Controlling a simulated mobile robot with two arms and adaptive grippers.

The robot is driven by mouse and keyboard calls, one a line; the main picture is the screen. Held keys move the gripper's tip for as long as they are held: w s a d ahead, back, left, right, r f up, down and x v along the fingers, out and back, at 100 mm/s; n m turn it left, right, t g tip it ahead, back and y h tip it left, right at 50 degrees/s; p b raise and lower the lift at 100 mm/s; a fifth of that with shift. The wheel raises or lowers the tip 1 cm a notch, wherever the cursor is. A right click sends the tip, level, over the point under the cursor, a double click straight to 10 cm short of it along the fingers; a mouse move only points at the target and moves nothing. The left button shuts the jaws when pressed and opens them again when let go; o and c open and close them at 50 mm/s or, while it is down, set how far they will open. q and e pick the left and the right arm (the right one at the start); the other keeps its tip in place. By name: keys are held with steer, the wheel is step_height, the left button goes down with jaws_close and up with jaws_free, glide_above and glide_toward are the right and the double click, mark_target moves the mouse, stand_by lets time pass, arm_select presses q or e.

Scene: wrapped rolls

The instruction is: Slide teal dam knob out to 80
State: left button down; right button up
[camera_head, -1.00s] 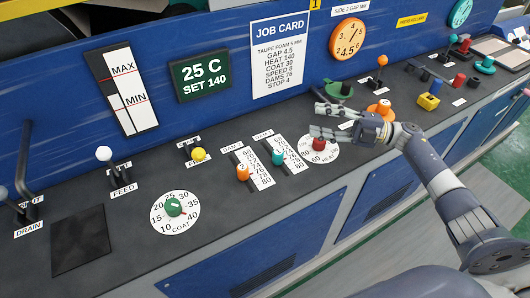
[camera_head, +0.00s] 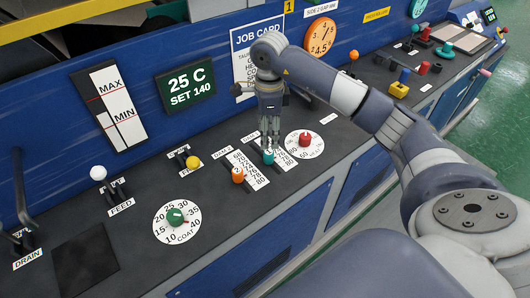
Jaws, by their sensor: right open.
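The teal dam knob (camera_head: 268,157) stands in its slot on the dark console, beside a white printed scale (camera_head: 288,163) whose lower end reads 80. The knob is short of that end; its exact reading is hard to tell. My right gripper (camera_head: 270,143) points down directly over the teal knob, its fingers open and close around or just above the knob's top. Whether they touch it I cannot tell. The gripper and forearm hide part of the slot and the upper scale. My left gripper is not in view.
An orange dam knob (camera_head: 238,175) with its own scale stands just left. A red heat dial (camera_head: 305,139) is close on the right. A green coat dial (camera_head: 175,216), yellow knob (camera_head: 193,162) and white-topped lever (camera_head: 98,173) stand further left. My arm covers part of the job card (camera_head: 243,45).

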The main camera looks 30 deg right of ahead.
mark_target(269, 152)
step_height(269, 152, down, 9)
steer(key=shift+f+p, duration=0.15)
steer(key=shift+p, duration=1)
steer(key=shift+c, duration=0.5)
jaws_close()
